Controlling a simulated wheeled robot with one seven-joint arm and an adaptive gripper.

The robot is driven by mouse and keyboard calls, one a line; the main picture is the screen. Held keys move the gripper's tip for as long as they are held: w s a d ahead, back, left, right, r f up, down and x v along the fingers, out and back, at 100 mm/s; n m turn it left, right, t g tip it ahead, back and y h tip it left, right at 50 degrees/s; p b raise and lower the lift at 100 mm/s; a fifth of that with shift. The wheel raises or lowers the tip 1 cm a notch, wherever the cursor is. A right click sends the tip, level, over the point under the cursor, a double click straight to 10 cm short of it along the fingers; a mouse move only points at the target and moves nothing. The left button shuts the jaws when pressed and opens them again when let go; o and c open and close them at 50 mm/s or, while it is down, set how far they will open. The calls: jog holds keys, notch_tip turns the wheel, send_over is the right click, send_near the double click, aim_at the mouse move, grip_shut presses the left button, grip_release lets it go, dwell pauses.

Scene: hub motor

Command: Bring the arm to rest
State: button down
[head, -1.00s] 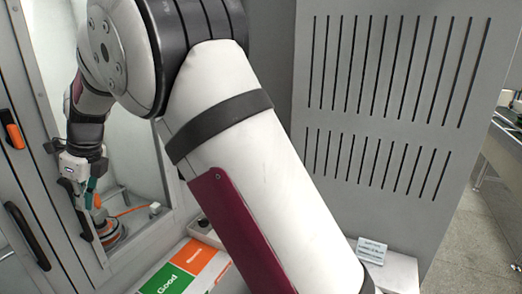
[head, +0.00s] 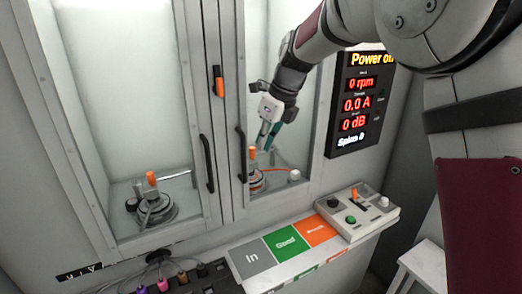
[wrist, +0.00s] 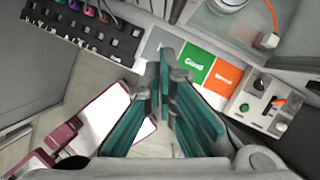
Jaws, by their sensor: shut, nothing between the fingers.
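My gripper (head: 266,140) hangs fingers-down in front of the right pane of the cabinet, its teal fingers together and empty. In the wrist view my gripper (wrist: 167,62) points toward the front shelf, with nothing between the fingers. My white arm (head: 325,35) reaches in from the right edge of the head view, bent at the elbow, and hides part of the cabinet's right side.
A shelf carries grey, green and orange tiles (head: 288,242) and a control box (head: 357,212). Behind the panes are a left fixture (head: 151,200) and a partly hidden right one (head: 257,180). A display (head: 360,105) shows zeros. A tool rack (wrist: 85,28) is left of the shelf.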

jog(key=s+d+r+n+t, duration=0.1)
jog(key=s+d+r+n, duration=0.45)
jog(key=s, duration=0.25)
jog(key=s+d+r+n, duration=0.4)
jog(key=s+d+n, duration=0.2)
jog(key=s, duration=0.3)
jog(key=s+d+f+n+t+h, duration=0.1)
jog(key=s+d+f+n, duration=0.2)
jog(key=s+n, duration=0.4)
jog(key=s+d+f+n+t+h, duration=0.1)
jog(key=s+d+f+n+h, duration=0.1)
jog(key=s+n, duration=0.5)
jog(key=s+d+f, duration=0.1)
jog(key=s+d, duration=0.1)
jog(key=s, duration=0.1)
jog(key=shift+f, duration=0.3)
jog(key=c, duration=2.3)
grip_release()
jog(key=shift+s, duration=0.1)
